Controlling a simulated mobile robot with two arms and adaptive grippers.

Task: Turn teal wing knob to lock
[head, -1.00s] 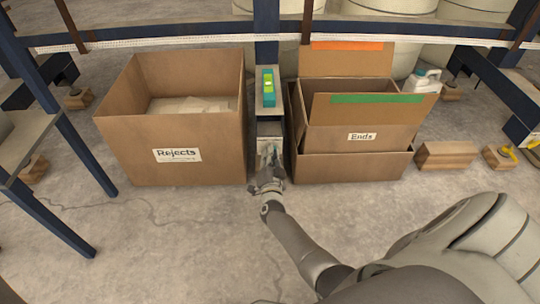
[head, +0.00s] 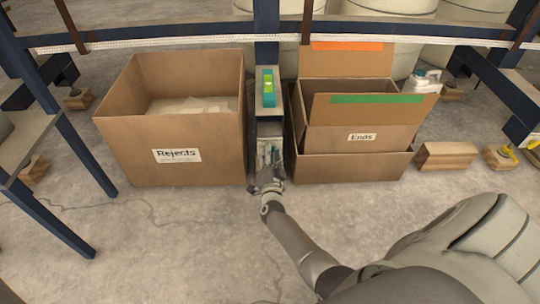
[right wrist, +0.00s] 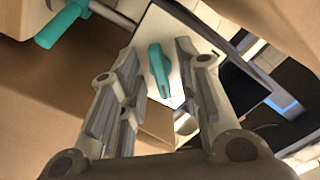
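The teal wing knob (right wrist: 159,72) shows in the right wrist view on a pale plate (right wrist: 178,38), with a small red mark near its lower end. My right gripper (right wrist: 157,58) is open, with one finger on each side of the knob. Gaps show between the knob and both fingers; I cannot tell how deep it sits between them. In the head view my right gripper (head: 268,168) reaches low into the gap between two cardboard boxes, in front of a pale unit. The knob cannot be made out there. My left gripper is not in view.
The "Rejects" box (head: 120,130) stands left of the gripper and the "Ends" box (head: 340,168) right, leaving a narrow gap. A teal rod (right wrist: 62,25) shows at upper left in the wrist view. Floor in front is clear.

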